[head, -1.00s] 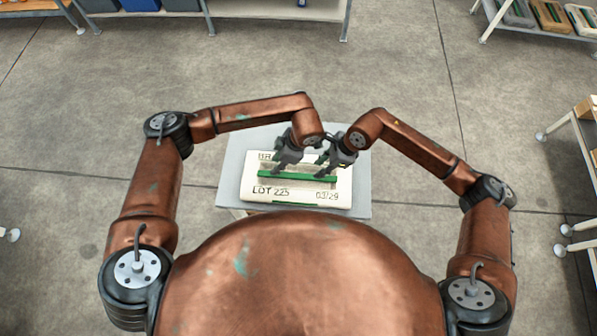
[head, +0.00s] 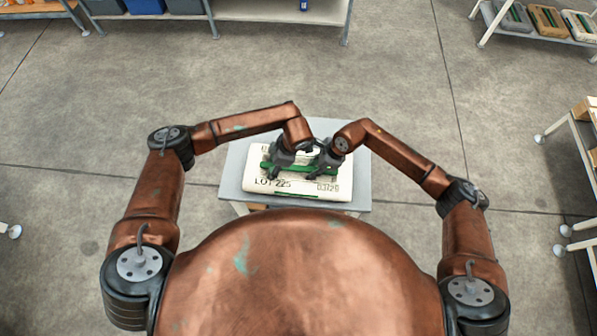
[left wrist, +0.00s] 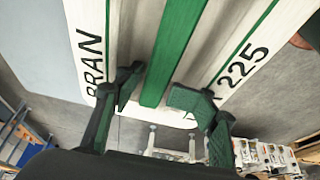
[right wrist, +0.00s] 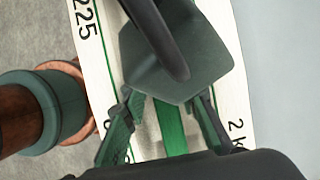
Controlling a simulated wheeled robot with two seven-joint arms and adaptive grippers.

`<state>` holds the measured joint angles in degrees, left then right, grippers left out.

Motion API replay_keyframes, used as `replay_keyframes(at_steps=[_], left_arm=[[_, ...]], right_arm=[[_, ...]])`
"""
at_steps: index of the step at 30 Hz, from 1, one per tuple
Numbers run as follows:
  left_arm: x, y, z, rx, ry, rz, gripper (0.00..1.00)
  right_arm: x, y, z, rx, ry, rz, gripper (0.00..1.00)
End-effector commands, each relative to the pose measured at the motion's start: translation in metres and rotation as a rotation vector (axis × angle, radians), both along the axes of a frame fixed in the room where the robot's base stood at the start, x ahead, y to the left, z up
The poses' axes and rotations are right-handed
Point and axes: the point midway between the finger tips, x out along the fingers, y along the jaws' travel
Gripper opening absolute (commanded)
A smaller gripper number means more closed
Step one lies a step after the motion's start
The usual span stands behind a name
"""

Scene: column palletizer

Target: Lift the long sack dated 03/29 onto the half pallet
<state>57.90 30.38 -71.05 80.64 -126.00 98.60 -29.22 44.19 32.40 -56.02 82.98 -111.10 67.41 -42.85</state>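The long off-white sack (head: 258,190) lies flat on a small grey table (head: 232,160). It has a green middle stripe and print reading LOT 225 and what looks like 03/29; BRAN shows in the left wrist view (left wrist: 90,45). My left gripper (head: 277,170) is open, low over the sack's middle, its fingers on either side of the green stripe (left wrist: 168,50). My right gripper (head: 326,165) is close to its right, also open with its fingers astride the stripe (right wrist: 172,128). Whether the fingertips touch the sack is hard to tell. I cannot make out a half pallet.
A shelf (head: 275,10) with blue bins (head: 145,5) stands at the back. Concrete floor around the table is clear.

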Motion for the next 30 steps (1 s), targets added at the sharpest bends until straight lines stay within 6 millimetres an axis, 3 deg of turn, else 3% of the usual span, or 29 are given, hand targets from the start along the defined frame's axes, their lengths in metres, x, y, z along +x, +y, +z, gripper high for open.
replay_keyframes(at_steps=[1,2,13,18,30], left_arm=[[0.0004,0.0018,-0.0051,0.001,-0.005,0.002,0.28],[0.0004,0.0018,-0.005,0.001,-0.006,0.003,0.37],[0.0007,0.0019,-0.0044,0.0,-0.006,0.004,0.11],[0.0007,0.0024,-0.0047,0.001,-0.006,0.005,0.0],[-0.0001,0.0036,-0.0058,0.003,-0.005,0.007,0.0]], right_arm=[[-0.0005,-0.0003,-0.0011,-0.001,0.001,0.0,0.28],[-0.0005,-0.0002,-0.001,-0.001,0.001,0.0,0.25],[-0.0017,0.0007,-0.0001,0.001,0.002,0.003,0.0],[-0.0022,0.0013,0.0004,0.002,0.003,0.005,0.0],[-0.0028,0.0028,0.0014,0.005,0.003,0.008,0.0]])
